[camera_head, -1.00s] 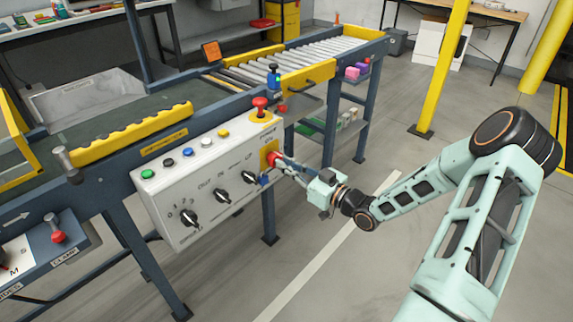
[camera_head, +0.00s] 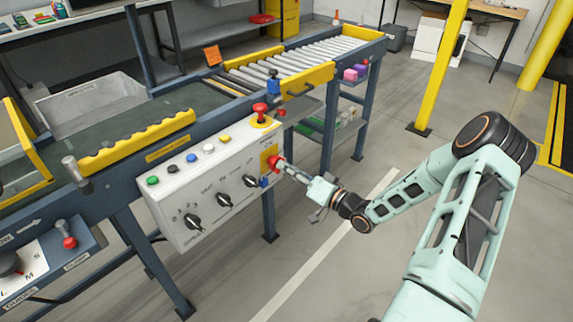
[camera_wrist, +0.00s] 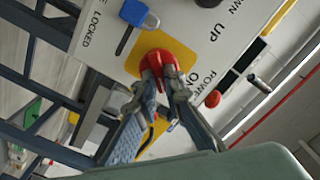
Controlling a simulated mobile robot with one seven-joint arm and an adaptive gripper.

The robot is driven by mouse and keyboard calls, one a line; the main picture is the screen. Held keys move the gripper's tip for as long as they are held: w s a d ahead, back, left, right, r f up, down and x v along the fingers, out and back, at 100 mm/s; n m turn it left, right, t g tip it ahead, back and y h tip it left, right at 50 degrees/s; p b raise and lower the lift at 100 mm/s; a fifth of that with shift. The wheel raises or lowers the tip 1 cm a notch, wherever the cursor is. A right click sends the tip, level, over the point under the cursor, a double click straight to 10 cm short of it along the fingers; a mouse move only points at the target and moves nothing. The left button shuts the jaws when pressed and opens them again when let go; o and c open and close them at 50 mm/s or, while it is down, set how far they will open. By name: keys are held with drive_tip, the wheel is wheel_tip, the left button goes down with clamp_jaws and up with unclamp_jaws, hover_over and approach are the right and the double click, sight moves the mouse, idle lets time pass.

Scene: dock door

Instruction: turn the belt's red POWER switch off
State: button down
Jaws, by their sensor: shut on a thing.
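The red POWER switch (camera_head: 276,162) sits on a yellow plate at the right end of the white control panel (camera_head: 205,180). In the wrist view the red switch (camera_wrist: 157,62) shows against its yellow plate, with the words ON and POWER beside it. My gripper (camera_head: 284,166) reaches it from the right. In the wrist view my gripper (camera_wrist: 165,85) has its fingers closed on the red switch, partly hiding it. Which way the switch is turned I cannot tell.
A blue-tagged lock (camera_wrist: 138,14) is close beside the switch, near the word LOCKED. A red mushroom button (camera_head: 260,110) stands on top of the panel. Black knobs (camera_head: 194,220) line the panel's lower part.

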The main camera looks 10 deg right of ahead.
drive_tip(key=m+p, duration=0.2)
drive_tip(key=m, duration=0.7)
drive_tip(key=shift+f, duration=0.2)
drive_tip(key=shift+m, duration=0.3)
drive_tip(key=c, duration=2)
unclamp_jaws()
drive_tip(key=v, duration=1.2)
